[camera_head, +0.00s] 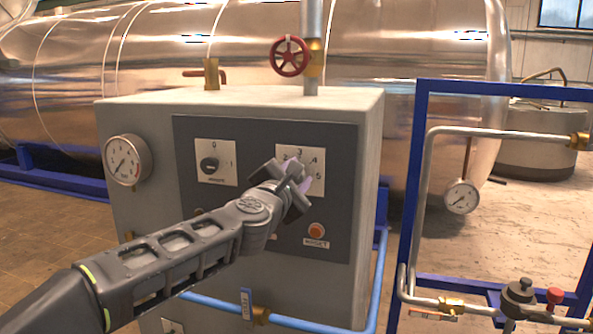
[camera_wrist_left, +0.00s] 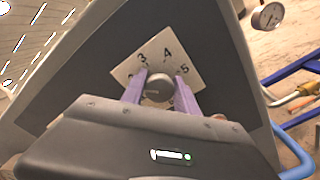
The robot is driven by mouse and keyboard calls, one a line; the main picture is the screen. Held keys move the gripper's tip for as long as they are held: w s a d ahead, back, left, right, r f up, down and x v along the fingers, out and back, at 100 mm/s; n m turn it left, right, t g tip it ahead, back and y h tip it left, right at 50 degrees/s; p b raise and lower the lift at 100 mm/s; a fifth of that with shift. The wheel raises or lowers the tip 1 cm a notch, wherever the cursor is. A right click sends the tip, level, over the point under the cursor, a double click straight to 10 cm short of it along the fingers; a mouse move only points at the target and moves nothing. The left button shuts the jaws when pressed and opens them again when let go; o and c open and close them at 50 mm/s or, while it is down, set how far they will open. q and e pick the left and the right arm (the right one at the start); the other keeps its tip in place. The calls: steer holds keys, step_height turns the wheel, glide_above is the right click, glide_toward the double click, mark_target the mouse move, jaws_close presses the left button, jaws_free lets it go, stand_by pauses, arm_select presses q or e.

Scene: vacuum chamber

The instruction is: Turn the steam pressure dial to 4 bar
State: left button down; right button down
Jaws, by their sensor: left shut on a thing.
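The steam pressure dial is a round grey knob (camera_wrist_left: 158,87) on a white scale plate (camera_wrist_left: 137,68) with the numbers 3, 4 and 5 readable in the left wrist view. In the head view the plate (camera_head: 316,160) sits on the dark panel of a grey cabinet, and my gripper hides the knob. My left gripper (camera_head: 303,187) is at the dial; in the left wrist view its two purple fingers (camera_wrist_left: 158,92) are shut on the knob from both sides. I cannot tell which number the knob points to. My right gripper is not in view.
A second knob (camera_head: 209,164) is left on the panel. A reset button (camera_head: 316,230) is below the dial. A pressure gauge (camera_head: 128,160) is on the cabinet's left. A red valve wheel (camera_head: 289,56) stands above. A blue frame (camera_head: 413,200) with pipes is to the right.

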arm_select(q)
steer(key=m+p, duration=0.1)
steer(key=m, duration=0.3)
steer(key=shift+d+m, duration=0.1)
steer(key=shift+m, duration=0.2)
steer(key=m+p, duration=0.2)
steer(key=m, duration=0.3)
steer(key=shift+f, duration=0.1)
steer(key=m+p, duration=0.2)
steer(key=m, duration=0.4)
steer(key=shift+f, duration=0.1)
steer(key=shift+f+m+p, duration=0.15)
steer(key=shift+m+p, duration=0.4)
steer(key=shift+m, duration=1.75)
steer(key=c, duration=1)
jaws_free()
steer(key=shift+o, duration=0.2)
steer(key=shift+s, duration=0.1)
